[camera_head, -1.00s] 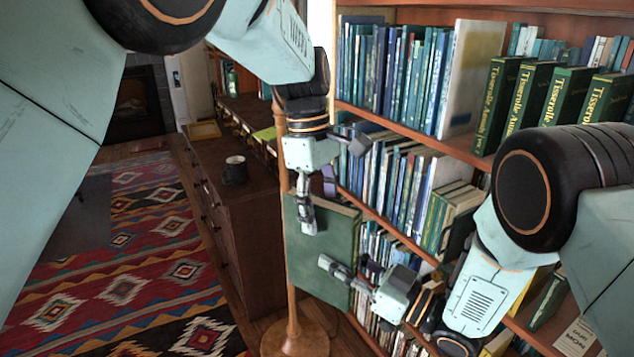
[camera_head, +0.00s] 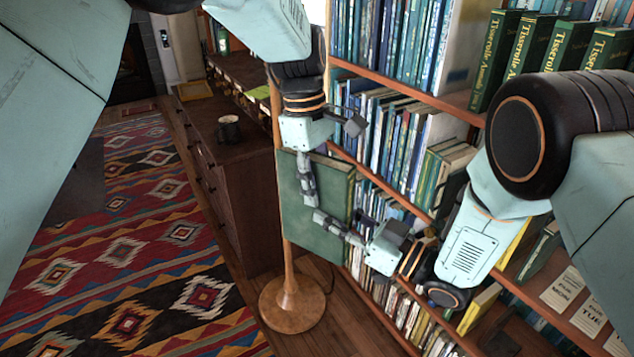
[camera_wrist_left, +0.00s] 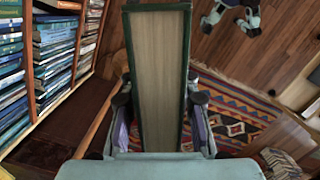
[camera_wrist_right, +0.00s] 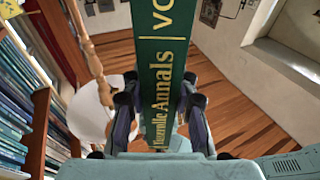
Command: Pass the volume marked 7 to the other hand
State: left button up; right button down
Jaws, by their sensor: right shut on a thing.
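A dark green book (camera_head: 330,220) hangs upright between my grippers in the head view. Its spine (camera_wrist_right: 163,60) shows gold lettering, "Annals" and "VO", in the right wrist view; no number is visible. Its pale page edge (camera_wrist_left: 158,80) faces the left wrist camera. My left gripper (camera_head: 310,190) is at the book's top, with a finger on each side of it; I cannot tell whether they press on it. My right gripper (camera_head: 340,228) comes in from the lower right and is shut on the book at its spine side.
A bookcase (camera_head: 455,100) full of books stands close on the right. A round wooden stand base (camera_head: 300,305) is on the floor below. A patterned rug (camera_head: 150,235) covers the floor at left.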

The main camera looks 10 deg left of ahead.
pick_arm(q)
grip_shut()
jog(key=shift+r, duration=0.1)
pick_arm(e)
jog(key=c, duration=1)
grip_release()
jog(key=shift+d, duration=0.15)
